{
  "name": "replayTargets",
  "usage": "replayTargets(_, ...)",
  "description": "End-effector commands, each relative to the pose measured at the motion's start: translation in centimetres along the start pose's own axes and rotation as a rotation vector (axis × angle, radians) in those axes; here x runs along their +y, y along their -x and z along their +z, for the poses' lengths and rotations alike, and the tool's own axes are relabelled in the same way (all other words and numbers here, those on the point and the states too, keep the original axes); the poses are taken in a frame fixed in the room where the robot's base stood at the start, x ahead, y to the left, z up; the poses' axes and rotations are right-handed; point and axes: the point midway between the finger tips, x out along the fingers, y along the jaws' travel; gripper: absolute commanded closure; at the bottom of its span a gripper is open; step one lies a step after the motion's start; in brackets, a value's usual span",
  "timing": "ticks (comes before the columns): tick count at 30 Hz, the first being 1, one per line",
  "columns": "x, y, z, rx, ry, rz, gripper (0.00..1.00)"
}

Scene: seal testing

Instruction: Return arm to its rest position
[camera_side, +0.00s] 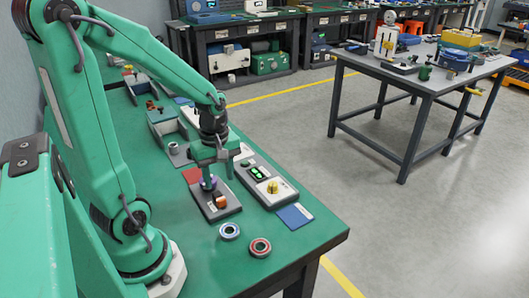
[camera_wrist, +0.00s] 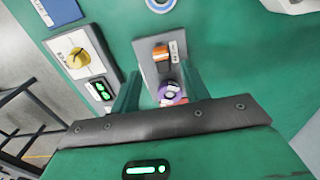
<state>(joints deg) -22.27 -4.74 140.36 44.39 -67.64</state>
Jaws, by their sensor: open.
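My green arm reaches over the green bench, and my gripper (camera_side: 212,163) points down above a grey fixture plate (camera_side: 224,214). A purple ring-like part (camera_side: 208,183) sits on that plate, below and between my fingers; an orange part (camera_side: 221,202) is in front of it. In the wrist view, my open fingers (camera_wrist: 158,92) stand on either side of the purple part (camera_wrist: 172,92). The orange part (camera_wrist: 160,53) is beyond the fingertips on the grey plate (camera_wrist: 147,47). I cannot tell whether the fingers touch the purple part.
Beside it is a grey test unit (camera_side: 254,167) with a yellow knob (camera_side: 272,187) and green display. A blue-ringed seal (camera_side: 230,231), a red-ringed seal (camera_side: 260,247) and a blue card (camera_side: 294,216) lie nearer the bench front. Grey bins (camera_side: 166,125) stand behind. The front bench area is mostly clear.

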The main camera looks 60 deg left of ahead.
Motion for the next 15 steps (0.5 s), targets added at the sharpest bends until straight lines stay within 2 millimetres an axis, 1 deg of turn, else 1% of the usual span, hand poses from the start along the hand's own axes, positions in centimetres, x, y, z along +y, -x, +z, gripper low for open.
replayTargets(10, 0.03, 0.10, 0.05, 0.001, -0.008, 0.003, 0.55)
replayTargets(15, 0.28, 0.98, 0.56, 0.012, -0.089, 0.028, 0.55)
